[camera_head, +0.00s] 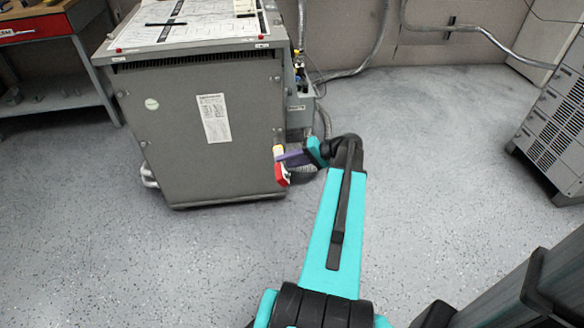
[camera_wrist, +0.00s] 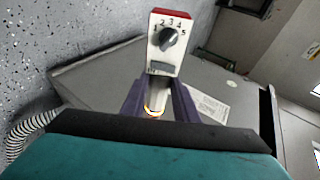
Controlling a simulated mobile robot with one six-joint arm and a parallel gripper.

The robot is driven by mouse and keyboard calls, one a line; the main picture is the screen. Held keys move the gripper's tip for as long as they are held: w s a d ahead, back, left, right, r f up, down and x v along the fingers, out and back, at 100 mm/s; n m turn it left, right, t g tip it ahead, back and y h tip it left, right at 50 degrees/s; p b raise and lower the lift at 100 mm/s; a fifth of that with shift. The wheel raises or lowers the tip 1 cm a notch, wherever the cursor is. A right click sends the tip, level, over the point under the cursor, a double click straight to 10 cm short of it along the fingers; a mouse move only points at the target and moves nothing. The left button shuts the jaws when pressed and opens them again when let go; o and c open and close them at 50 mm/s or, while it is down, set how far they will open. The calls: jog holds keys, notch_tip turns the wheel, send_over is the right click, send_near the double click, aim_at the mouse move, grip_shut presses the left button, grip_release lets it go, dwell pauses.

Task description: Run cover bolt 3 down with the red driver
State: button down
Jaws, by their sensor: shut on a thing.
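The red driver (camera_head: 282,175) is at the lower right edge of the grey transformer's front cover (camera_head: 185,135). Its red and white end with a numbered dial shows in the wrist view (camera_wrist: 170,42). My gripper (camera_head: 285,159) is shut on the driver, and its purple fingers (camera_wrist: 157,100) stand on either side of the driver's body. A pale yellow part shows just above the fingers in the head view. Small bolt heads show near the cover's edges, but I cannot tell which is cover bolt 3. I cannot tell whether the driver touches a bolt.
A side box with conduit (camera_head: 299,108) is on the transformer's right side, close to my arm. A workbench (camera_head: 60,60) with a red drawer stands at the back left. A grey vented cabinet (camera_head: 560,120) stands at right. The floor between is clear.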

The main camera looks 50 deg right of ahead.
jog(key=shift+s+d+f, duration=0.55)
jog(key=shift+s+d, duration=0.2)
jog(key=shift+s, duration=0.05)
jog(key=shift+w+r, duration=0.1)
jog(key=shift+w+d+p, duration=0.45)
jog(key=shift+w+d, duration=1.25)
jog(key=shift+w, duration=0.25)
